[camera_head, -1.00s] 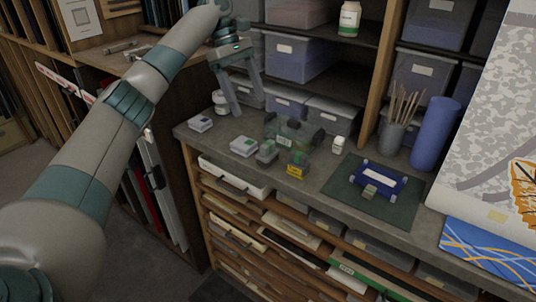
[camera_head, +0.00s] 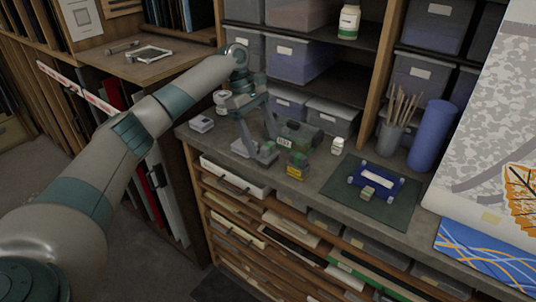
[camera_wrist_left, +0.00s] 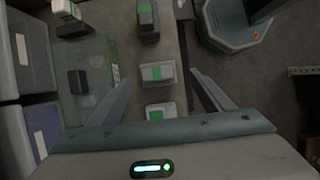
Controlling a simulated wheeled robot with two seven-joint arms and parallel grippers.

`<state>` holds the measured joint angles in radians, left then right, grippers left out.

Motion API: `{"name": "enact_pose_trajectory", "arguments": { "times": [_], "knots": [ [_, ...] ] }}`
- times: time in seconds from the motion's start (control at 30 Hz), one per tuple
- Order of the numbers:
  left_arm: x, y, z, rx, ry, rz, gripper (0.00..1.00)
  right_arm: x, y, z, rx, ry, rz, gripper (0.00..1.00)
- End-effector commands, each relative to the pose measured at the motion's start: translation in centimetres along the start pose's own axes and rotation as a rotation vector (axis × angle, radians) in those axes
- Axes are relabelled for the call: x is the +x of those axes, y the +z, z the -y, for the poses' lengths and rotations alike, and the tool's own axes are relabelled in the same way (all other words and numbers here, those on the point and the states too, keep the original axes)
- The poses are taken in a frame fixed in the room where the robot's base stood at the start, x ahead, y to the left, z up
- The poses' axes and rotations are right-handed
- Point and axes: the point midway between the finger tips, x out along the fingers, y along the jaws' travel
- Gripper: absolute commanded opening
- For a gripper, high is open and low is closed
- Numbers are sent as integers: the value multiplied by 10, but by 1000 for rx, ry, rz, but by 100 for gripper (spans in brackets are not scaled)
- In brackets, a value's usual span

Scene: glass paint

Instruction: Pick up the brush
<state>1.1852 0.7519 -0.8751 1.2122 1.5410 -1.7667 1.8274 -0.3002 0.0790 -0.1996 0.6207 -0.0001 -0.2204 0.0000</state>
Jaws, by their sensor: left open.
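Several brushes (camera_head: 404,104) stand upright in a grey cup (camera_head: 391,136) at the back right of the counter, in the head view. My left gripper (camera_head: 270,150) is open and empty, fingers pointing down over the counter's left part, well left of the cup. In the left wrist view, a small grey block with a green label (camera_wrist_left: 157,73) lies in the space between the open fingertips (camera_wrist_left: 160,84). I cannot tell whether the fingers touch anything. The brushes are not visible in the left wrist view. My right gripper is not in view.
A blue cylinder (camera_head: 433,136) stands right of the cup. A white jar (camera_head: 337,146), a green transparent box (camera_head: 300,134) and a block with a yellow label (camera_head: 296,168) are nearby. Shelf bins (camera_head: 332,115) line the back.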

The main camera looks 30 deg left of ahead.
Motion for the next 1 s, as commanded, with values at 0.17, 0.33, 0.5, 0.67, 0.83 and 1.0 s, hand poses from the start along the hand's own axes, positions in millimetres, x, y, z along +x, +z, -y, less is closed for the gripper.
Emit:
{"name": "enact_pose_trajectory", "arguments": {
  "times": [0.17, 0.33, 0.5, 0.67, 0.83, 1.0],
  "knots": [
    [0, 0, 0, 0, 0, 0, 73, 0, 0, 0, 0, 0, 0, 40],
    [4, 1, -1, 0, -1, 0, 73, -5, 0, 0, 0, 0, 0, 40],
    [22, 2, -2, 0, -3, 0, 73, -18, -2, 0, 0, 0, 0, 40],
    [42, 2, -3, 0, -2, 0, 73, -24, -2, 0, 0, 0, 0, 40],
    [52, 1, -3, 0, 0, 0, 73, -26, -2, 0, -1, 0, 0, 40],
    [52, 1, -3, 0, 0, 0, 73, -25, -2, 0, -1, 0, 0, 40]
  ]
}}
